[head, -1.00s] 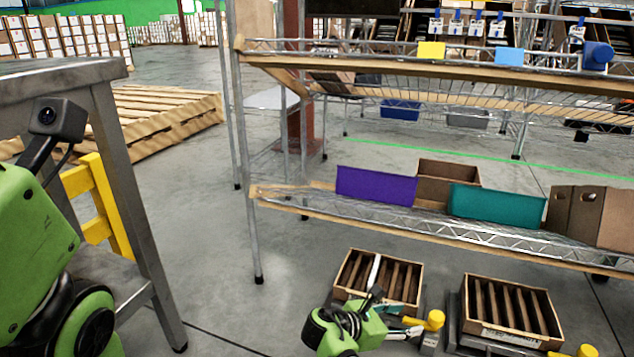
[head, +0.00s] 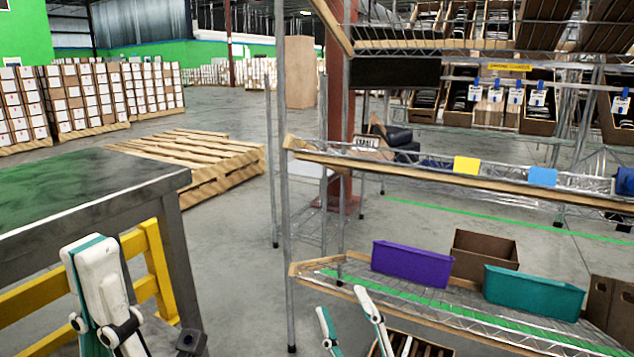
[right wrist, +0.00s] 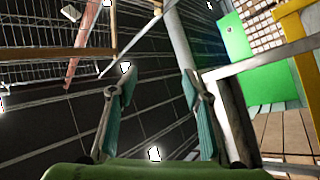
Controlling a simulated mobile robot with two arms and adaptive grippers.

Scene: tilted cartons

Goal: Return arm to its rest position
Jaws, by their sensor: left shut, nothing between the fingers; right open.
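My left gripper (head: 92,250) stands upright at the lower left of the head view, in front of the grey table and yellow frame. Its white and teal fingers are together with nothing between them.
The grey table (head: 60,212) and yellow frame (head: 158,265) stand close at left. A wire rack's post (head: 283,180) rises near the centre. Its lower shelf holds a purple bin (head: 411,264), a teal bin (head: 533,292) and a brown carton (head: 484,256). Floor between table and rack is bare.

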